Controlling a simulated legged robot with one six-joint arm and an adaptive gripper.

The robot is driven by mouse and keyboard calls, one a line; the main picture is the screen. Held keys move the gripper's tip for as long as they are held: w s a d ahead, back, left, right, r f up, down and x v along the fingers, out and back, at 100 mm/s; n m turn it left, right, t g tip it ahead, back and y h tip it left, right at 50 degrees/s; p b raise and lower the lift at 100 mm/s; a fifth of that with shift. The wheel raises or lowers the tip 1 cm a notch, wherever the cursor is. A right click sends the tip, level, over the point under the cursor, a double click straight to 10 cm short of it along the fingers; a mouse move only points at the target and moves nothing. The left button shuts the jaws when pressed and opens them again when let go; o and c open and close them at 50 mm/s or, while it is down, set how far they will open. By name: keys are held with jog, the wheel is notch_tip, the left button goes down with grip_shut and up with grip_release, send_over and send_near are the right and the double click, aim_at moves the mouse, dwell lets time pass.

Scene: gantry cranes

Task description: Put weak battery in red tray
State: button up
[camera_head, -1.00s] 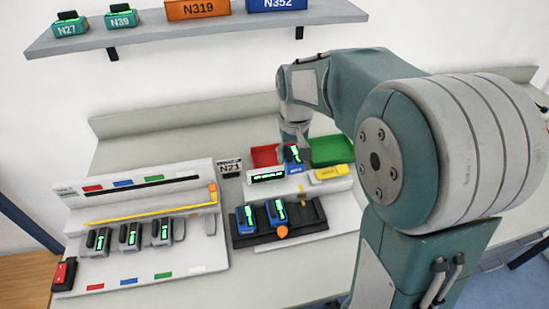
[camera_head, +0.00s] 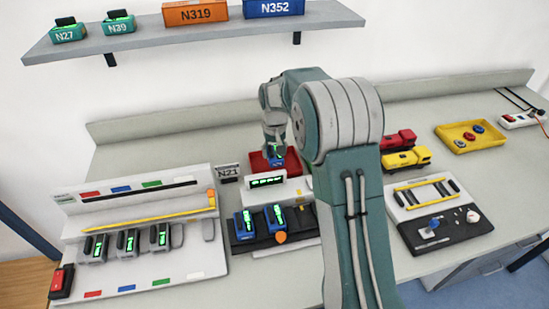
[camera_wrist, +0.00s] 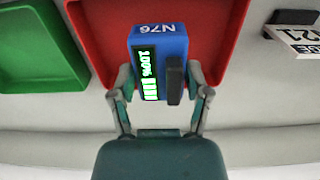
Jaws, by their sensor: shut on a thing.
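My gripper (camera_wrist: 160,72) is shut on a blue battery (camera_wrist: 150,45) marked N76, with a green display that reads 100%. The battery (camera_head: 276,152) also shows in the head view, at the end of my arm. The red tray (camera_wrist: 92,30) lies below and behind it in the wrist view. In the head view the battery is over the right part of the red tray (camera_head: 257,163). I cannot tell whether it touches the tray floor. Two other blue batteries (camera_head: 244,222) (camera_head: 275,217) with green displays sit in the black holder.
The green tray (camera_wrist: 40,50) is beside the red one, mostly hidden by my arm in the head view. A white tester (camera_head: 266,182) stands in front. A grey rack (camera_head: 130,265) with several batteries is at left. Toy trucks (camera_head: 405,159) and a yellow tray (camera_head: 455,145) are right.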

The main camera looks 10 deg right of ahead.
jog(key=shift+s+f, duration=0.1)
jog(key=shift+f, duration=1.25)
jog(key=shift+f, duration=0.1)
jog(key=o, duration=1.3)
